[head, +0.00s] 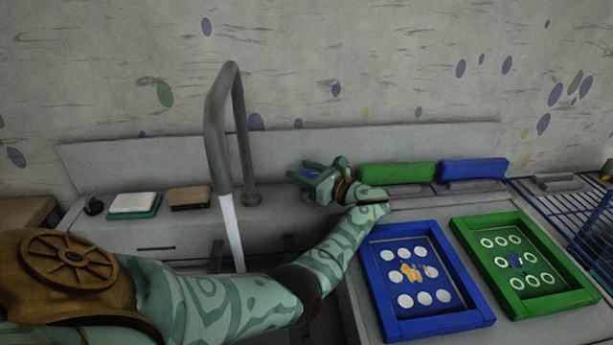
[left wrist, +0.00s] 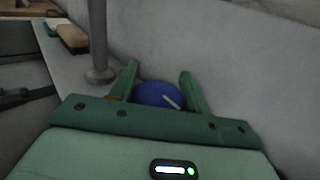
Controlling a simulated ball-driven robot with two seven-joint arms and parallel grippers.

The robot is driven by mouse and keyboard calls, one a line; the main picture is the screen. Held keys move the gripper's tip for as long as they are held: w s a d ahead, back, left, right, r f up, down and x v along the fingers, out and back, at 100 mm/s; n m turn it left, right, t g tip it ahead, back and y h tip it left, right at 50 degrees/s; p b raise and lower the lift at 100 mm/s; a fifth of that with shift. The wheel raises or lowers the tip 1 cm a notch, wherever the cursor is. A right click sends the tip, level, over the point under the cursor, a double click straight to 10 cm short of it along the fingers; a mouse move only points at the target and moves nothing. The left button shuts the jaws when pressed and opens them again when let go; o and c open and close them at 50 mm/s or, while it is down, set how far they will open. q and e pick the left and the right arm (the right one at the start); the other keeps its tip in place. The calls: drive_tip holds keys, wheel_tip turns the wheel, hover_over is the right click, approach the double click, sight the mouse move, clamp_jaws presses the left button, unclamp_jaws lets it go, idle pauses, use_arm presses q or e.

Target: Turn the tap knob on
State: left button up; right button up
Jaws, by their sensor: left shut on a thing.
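The grey tap (head: 217,135) rises in a tall arch behind the sink, and its post also shows in the left wrist view (left wrist: 98,40). A pale stream of water (head: 232,232) runs down from its spout. The round blue tap knob (left wrist: 153,95) has a white mark on it and sits beside the foot of the tap. My left gripper (head: 302,172) reaches across the sink, with its green fingers on either side of the knob and shut on it. In the left wrist view the knob lies between the two fingers (left wrist: 158,88). My right gripper is not in view.
A white sponge on a green base (head: 133,204) and a brown brush (head: 188,196) lie left of the tap. Blue (head: 483,323) and green (head: 578,299) framed screens lie on the right counter. Green and blue squeegees (head: 397,173) (head: 472,170) stand behind them. A blue wire rack (head: 560,215) is far right.

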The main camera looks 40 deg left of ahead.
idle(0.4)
use_arm(q)
drive_tip(key=o, duration=0.7)
drive_tip(key=d, duration=0.5)
drive_tip(key=w+d+b, duration=0.1)
drive_tip(key=d, duration=0.4)
drive_tip(key=w+d, duration=0.1)
drive_tip(key=d, duration=0.4)
drive_tip(key=shift+f+b, duration=0.1)
drive_tip(key=shift+b, duration=0.25)
drive_tip(key=shift+d, duration=0.6)
